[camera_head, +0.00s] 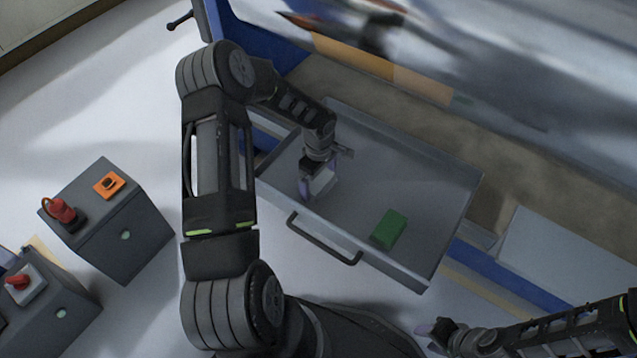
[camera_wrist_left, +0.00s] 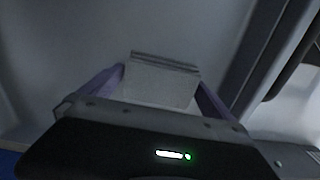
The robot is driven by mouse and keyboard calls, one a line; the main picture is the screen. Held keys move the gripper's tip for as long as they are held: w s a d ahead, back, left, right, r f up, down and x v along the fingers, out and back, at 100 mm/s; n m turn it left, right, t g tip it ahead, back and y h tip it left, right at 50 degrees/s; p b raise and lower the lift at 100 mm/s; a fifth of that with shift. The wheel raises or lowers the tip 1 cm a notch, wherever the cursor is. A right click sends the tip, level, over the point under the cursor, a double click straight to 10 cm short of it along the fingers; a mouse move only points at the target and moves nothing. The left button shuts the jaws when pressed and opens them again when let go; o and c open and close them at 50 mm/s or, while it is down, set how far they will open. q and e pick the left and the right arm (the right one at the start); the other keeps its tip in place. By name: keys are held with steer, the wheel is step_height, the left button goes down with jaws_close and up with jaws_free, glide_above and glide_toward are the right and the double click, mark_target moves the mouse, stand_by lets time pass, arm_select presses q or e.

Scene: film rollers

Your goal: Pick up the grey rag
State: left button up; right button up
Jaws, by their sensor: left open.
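The grey rag (camera_head: 323,179) is a light grey block-like piece inside the open drawer (camera_head: 437,205), toward its left end. In the left wrist view the rag (camera_wrist_left: 163,83) lies between the two purple fingers of my left gripper (camera_wrist_left: 161,76). The left gripper (camera_head: 317,183) reaches down into the drawer and is open around the rag. I cannot tell whether the fingers touch it. The gripper partly hides the rag in the head view. My right gripper (camera_head: 436,330) is low at the right, outside the drawer, and its finger gap is unclear.
A green block (camera_head: 389,229) lies in the drawer, right of the rag. The drawer's dark handle (camera_head: 323,241) juts from its front. A blurred machine surface (camera_head: 480,60) overhangs behind. Grey boxes with red switches (camera_head: 59,209) stand at the left.

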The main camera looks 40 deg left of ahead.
stand_by(0.3)
arm_select(q)
steer(key=c, duration=1.1)
